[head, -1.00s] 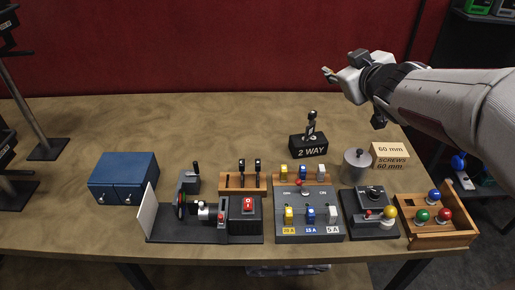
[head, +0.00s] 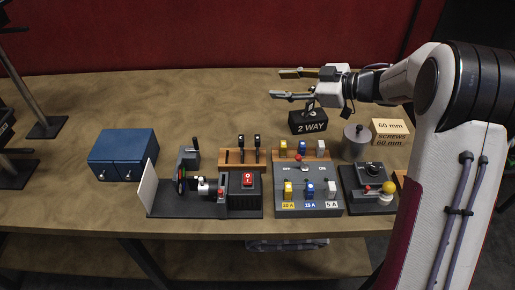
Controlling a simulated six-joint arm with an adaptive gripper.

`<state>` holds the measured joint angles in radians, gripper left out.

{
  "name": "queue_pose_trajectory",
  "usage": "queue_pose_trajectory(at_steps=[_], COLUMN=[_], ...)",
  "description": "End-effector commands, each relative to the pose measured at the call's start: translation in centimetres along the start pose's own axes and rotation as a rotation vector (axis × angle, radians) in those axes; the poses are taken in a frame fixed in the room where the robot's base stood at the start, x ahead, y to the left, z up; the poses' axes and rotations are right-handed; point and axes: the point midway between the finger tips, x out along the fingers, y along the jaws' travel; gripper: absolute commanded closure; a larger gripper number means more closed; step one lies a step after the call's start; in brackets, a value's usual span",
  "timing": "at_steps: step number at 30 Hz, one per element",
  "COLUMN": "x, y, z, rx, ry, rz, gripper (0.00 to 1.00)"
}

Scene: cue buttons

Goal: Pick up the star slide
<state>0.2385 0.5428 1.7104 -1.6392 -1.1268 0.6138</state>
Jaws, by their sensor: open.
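My gripper (head: 281,84) is open and empty in the head view, its fingers pointing left above the back of the table, near the black "2 WAY" block (head: 308,122). I cannot make out a star on any piece, so I cannot tell which thing is the star slide. A small wooden rack (head: 229,158) holds two upright black-topped pieces (head: 241,141), left of and nearer than my gripper. A projector-like bench (head: 178,208) with a white screen (head: 147,188), a coloured disc and a red-switched box (head: 249,181) stands in front of the rack.
A grey switch panel (head: 320,205), a joystick box (head: 366,205), a metal canister (head: 355,143) and a "60 mm" screw box (head: 390,128) stand right. My arm hides the right end. The back left of the table is clear.

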Motion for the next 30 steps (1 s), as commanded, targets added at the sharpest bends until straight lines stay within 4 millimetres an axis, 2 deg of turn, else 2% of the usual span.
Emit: queue_pose_trajectory(at_steps=[1,9,15,21,30], x=[0.3,0.1,-0.8,-1.3,-1.3], y=[-0.9,-6.5,-9.5,-10.4,-10.5], z=[1.0,5.1,7.2,7.7,7.7], rx=[0.012,0.091,0.146,0.164,0.164], ry=[0.011,0.076,0.104,0.113,0.113], rz=[-0.048,-0.324,-0.467,-0.516,-0.517], gripper=[0.6,0.6,0.6,0.6,0.6])
